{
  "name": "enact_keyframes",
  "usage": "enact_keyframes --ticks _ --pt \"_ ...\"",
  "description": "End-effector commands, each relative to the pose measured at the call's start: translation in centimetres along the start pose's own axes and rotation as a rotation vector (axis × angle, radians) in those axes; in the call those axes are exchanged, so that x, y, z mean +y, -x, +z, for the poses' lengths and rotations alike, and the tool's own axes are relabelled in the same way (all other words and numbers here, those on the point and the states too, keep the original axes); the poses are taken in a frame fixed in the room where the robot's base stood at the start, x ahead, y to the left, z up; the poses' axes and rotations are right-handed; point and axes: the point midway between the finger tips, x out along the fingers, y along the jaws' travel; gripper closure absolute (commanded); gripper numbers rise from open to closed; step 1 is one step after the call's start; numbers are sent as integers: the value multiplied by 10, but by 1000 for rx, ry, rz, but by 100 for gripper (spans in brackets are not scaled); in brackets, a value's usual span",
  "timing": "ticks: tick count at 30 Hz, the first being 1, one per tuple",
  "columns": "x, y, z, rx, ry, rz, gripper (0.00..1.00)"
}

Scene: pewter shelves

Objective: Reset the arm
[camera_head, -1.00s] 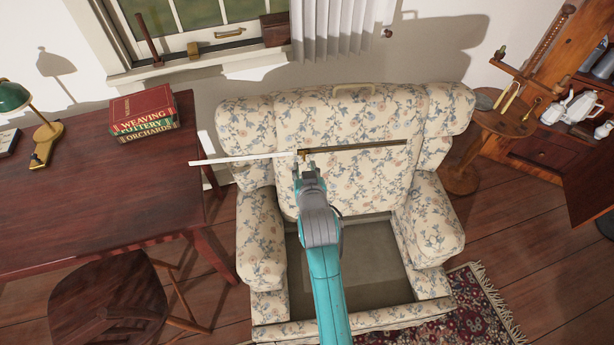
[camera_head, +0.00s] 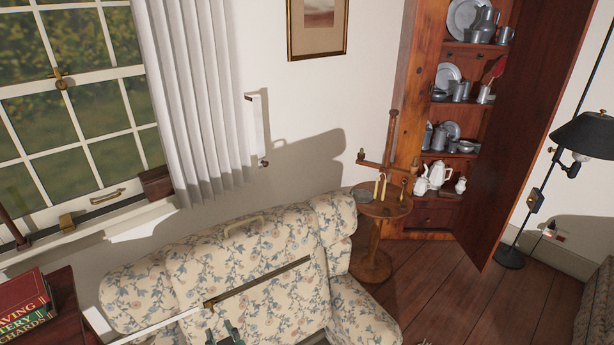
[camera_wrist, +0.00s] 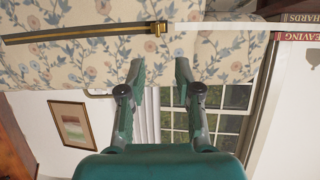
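My gripper (camera_wrist: 160,68) shows in the wrist view with its two fingers apart and nothing between them. In the head view only a small part of my gripper (camera_head: 226,335) shows at the bottom edge, in front of the floral armchair (camera_head: 150,290). A long thin object lies across the chair's back, with a pale strip (camera_head: 150,325) on the left and a dark, brass-edged strip (camera_head: 262,278) on the right. In the wrist view the long object (camera_wrist: 80,34) runs just beyond the fingertips, apart from them. Most of my arm is out of view.
A small round side table (camera_head: 388,204) with candles stands right of the chair. Behind it is an open wooden cupboard (camera_head: 400,130) of pewter and white pots. A floor lamp (camera_head: 530,210) stands far right. Books (camera_head: 25,305) lie on a desk at lower left.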

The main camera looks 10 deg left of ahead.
Motion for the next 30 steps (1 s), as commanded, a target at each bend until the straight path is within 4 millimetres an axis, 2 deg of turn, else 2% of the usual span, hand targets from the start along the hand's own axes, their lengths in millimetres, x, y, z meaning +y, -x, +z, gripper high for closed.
enact_keyframes --ticks 5,11,15,21,30 --pt "28 19 34 -1 -14 37 67" --pt "76 69 95 11 -44 115 67" --pt "102 112 132 22 -65 170 67" --pt "128 179 176 36 -95 250 67" --pt "143 285 219 58 -139 373 67"
